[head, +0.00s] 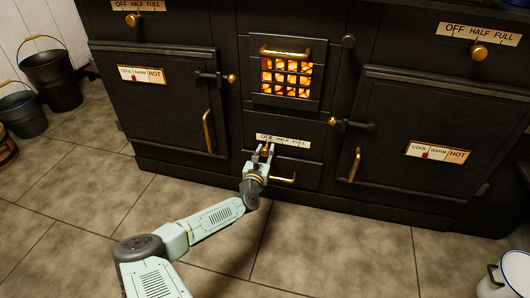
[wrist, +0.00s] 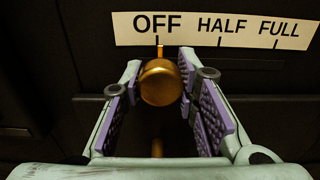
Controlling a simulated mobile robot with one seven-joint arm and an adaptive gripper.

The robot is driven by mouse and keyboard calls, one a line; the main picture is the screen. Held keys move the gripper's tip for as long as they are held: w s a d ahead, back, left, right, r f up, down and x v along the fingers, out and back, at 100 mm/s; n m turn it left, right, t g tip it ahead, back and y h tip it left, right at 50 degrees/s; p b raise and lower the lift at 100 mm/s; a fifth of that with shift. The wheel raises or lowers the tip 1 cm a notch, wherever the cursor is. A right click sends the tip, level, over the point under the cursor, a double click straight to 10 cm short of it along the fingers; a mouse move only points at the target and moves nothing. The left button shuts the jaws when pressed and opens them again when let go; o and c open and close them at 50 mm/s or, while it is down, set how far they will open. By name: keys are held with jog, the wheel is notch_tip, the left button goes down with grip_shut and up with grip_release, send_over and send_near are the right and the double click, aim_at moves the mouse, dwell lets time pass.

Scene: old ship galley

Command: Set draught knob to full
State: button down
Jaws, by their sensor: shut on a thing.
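The draught knob (wrist: 160,84) is a round brass knob under a cream label (wrist: 213,30) reading OFF, HALF, FULL. Its small pointer stands up at the OFF mark. In the head view the label (head: 283,140) is low on the black stove, below the fire grate, and my gripper hides most of the knob. My gripper (head: 264,151) reaches up to it from the front. In the wrist view my gripper (wrist: 160,75) has its purple-padded fingers on either side of the knob and is shut on it.
A brass handle (head: 284,178) sits just below right of my gripper. The glowing grate (head: 286,77) is above. Oven doors (head: 160,98) (head: 435,135) flank it. Buckets (head: 52,80) stand at the left, and a white pot (head: 512,275) at the lower right. The tiled floor in front is clear.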

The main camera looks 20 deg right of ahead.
aim_at(300, 151)
jog(key=s+d+p, duration=0.1)
jog(key=s+d, duration=0.1)
jog(key=d, duration=0.1)
jog(key=s+d+p, duration=0.2)
jog(key=d, duration=0.1)
jog(key=s+d+p, duration=0.1)
jog(key=s+d, duration=0.1)
jog(key=d, duration=0.1)
jog(key=shift+s+d+r+p, duration=0.1)
jog(key=shift+s+d+p, duration=0.2)
jog(key=shift+p, duration=0.1)
jog(key=shift+s+d, duration=0.15)
jog(key=shift+d, duration=0.15)
jog(key=c, duration=1.3)
grip_release()
jog(key=shift+s+d, duration=0.1)
jog(key=shift+d, duration=0.05)
jog(key=shift+o, duration=0.4)
jog(key=shift+a, duration=0.3)
jog(key=v, duration=1.1)
jog(key=shift+s, duration=0.3)
